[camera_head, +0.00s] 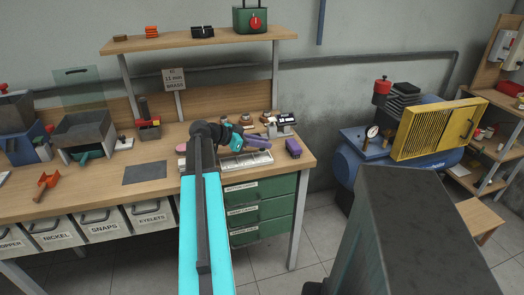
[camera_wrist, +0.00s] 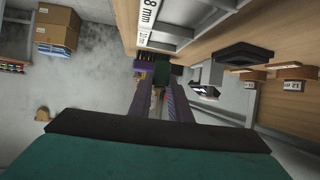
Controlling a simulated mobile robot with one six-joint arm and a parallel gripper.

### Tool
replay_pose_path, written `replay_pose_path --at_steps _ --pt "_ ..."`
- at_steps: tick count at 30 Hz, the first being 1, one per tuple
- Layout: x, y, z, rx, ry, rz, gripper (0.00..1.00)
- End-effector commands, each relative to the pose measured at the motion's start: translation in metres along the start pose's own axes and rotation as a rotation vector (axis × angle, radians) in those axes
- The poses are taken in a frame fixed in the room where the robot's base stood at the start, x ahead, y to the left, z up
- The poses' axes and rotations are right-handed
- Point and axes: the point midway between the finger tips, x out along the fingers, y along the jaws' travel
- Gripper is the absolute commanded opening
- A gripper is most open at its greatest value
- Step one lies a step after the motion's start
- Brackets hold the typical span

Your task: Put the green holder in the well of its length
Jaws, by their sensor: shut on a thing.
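My gripper (camera_head: 264,143) reaches over the right part of the workbench, its purple fingers pointing right. In the wrist view my gripper (camera_wrist: 160,84) has its two fingers closed on a dark green block, which looks like the green holder (camera_wrist: 161,72). The holder sits at the fingertips; its length and lower side are hidden. In the head view I cannot make the holder out. A pale tray with slots (camera_head: 246,162), perhaps the one with the wells, lies just below and in front of the gripper near the bench's front edge. Its separate wells are too small to tell apart.
A small device with a screen (camera_head: 283,124) and round brown-based items (camera_head: 246,119) stand behind. A dark mat (camera_head: 146,173) lies left on the bench. A blue compressor (camera_head: 370,150) stands beyond the bench's right end.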

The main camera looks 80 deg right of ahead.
Motion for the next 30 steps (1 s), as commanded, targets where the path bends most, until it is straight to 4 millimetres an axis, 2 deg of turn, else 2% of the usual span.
replay_pose_path --at_steps 8,21,30 --pt "0.002 0.0 0.003 -0.001 0.0 0.001 0.0" --pt "0.015 0.0 0.03 0.0 0.0 0.0 0.0" --pt "0.015 0.0 0.032 0.0 0.0 0.0 0.0"
